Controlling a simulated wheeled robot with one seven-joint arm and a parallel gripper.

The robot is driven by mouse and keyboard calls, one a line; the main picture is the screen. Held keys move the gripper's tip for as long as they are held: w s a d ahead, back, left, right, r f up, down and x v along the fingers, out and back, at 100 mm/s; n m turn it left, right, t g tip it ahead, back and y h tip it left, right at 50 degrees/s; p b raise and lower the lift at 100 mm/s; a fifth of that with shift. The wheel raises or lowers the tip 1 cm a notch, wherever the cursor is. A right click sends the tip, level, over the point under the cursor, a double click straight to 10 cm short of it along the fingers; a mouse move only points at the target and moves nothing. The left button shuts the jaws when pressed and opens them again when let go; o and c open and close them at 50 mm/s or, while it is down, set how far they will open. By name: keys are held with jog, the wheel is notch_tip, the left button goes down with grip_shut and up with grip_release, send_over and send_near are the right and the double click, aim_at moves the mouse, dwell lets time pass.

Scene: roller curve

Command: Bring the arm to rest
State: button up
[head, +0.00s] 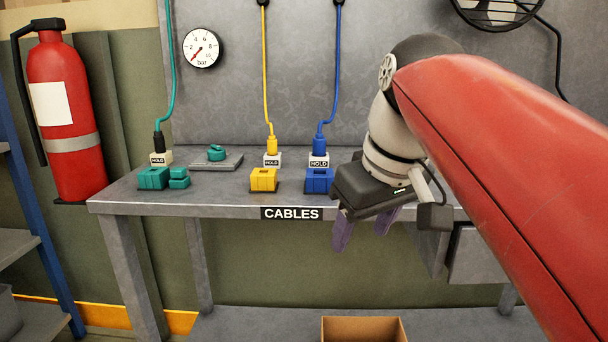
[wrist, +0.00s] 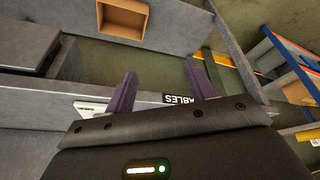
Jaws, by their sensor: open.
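My gripper (head: 366,228) hangs at the front edge of the grey workbench (head: 225,200), to the right of the "CABLES" label (head: 291,213). Its purple fingers point down and are apart, with nothing between them. In the wrist view the gripper (wrist: 160,90) shows both fingers spread, with the bench edge and the label (wrist: 178,99) behind them. My red arm reaches in from the right in the head view and hides the right part of the bench.
On the bench are teal (head: 153,178), yellow (head: 263,180) and blue (head: 318,180) blocks, with cables in holders behind. A fire extinguisher (head: 62,120) hangs at left. An open cardboard box (head: 363,329) sits low in front. A drawer unit (head: 478,256) is under the bench at right.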

jog(key=s+d+f+m, duration=0.3)
jog(key=s+f, duration=0.2)
jog(key=f, duration=0.6)
jog(key=s+d+f+m+t+h, duration=0.1)
jog(key=s+d+f, duration=0.3)
jog(key=f, duration=0.7)
jog(key=shift+s+d+m+t+h, duration=0.3)
jog(key=shift+s+m, duration=0.1)
jog(key=shift+m, duration=0.5)
